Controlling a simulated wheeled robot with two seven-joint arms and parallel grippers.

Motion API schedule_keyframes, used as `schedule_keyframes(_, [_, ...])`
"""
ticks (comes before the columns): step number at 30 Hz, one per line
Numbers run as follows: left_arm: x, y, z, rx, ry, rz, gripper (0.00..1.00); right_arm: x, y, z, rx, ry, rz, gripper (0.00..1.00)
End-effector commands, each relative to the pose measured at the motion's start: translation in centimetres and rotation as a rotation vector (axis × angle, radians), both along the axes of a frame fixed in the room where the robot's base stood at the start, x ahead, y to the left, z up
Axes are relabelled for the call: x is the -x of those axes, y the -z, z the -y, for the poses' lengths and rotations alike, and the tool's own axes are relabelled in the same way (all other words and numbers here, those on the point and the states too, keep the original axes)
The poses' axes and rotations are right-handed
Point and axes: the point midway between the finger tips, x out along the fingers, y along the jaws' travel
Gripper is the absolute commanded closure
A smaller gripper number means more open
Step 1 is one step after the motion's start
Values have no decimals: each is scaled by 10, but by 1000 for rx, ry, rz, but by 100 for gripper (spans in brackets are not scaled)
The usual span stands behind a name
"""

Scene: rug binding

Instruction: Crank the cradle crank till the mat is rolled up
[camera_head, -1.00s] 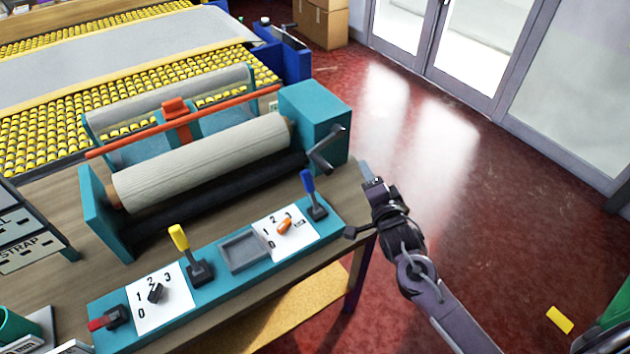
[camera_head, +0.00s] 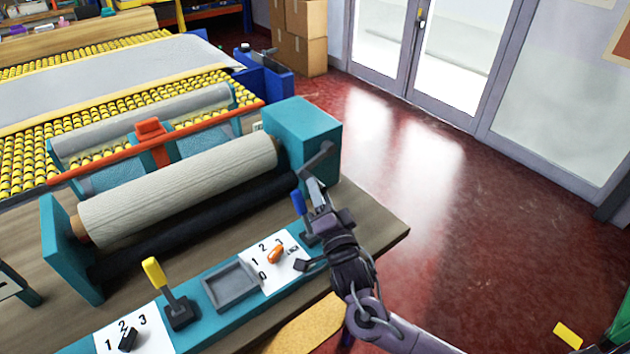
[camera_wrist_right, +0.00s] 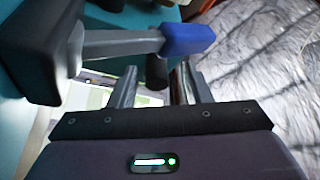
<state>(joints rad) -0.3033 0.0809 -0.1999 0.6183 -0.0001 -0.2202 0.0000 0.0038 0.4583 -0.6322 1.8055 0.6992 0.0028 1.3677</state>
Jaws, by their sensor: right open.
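The cradle (camera_head: 60,243) is a teal frame. A cream mat (camera_head: 180,190) is wound in a thick roll along it, above a dark roller (camera_head: 195,228). The grey crank (camera_head: 322,156) is on the teal box at the cradle's right end. My right gripper (camera_head: 314,186) is open, close below the crank in the head view; contact cannot be told. In the right wrist view its fingers (camera_wrist_right: 157,80) show apart, with a short dark cylinder between them that I cannot identify for sure. My left gripper is not in view.
A blue-handled lever (camera_head: 298,203) stands beside my right gripper and crosses the right wrist view (camera_wrist_right: 187,38). A yellow-handled lever (camera_head: 155,272), a grey tray (camera_head: 232,288) and numbered dial plates sit along the teal front panel.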

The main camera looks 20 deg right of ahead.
Motion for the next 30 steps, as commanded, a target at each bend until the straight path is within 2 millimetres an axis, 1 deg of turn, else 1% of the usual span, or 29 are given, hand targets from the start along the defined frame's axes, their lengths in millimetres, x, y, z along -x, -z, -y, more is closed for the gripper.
schedule_keyframes(1, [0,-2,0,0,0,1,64,-10,-2,0,2,1,1,56])
schedule_keyframes(3, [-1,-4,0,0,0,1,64,-20,-1,-1,1,0,1,56])
schedule_keyframes(6, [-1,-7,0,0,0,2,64,-29,-3,-1,1,-1,0,56])
schedule_keyframes(11, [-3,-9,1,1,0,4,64,-35,-2,-1,0,-1,-2,56])
schedule_keyframes(18, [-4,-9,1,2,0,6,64,-35,-2,-1,-1,-1,-2,56])
schedule_keyframes(20, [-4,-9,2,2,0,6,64,-35,-2,-1,-1,-1,-2,62])
schedule_keyframes(28, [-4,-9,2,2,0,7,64,-35,-2,-1,-1,-1,-1,98])
schedule_keyframes(29, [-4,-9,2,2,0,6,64,-35,-2,0,-1,-1,-2,100])
schedule_keyframes(30, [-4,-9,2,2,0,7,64,-35,-2,0,-1,-1,-1,100])
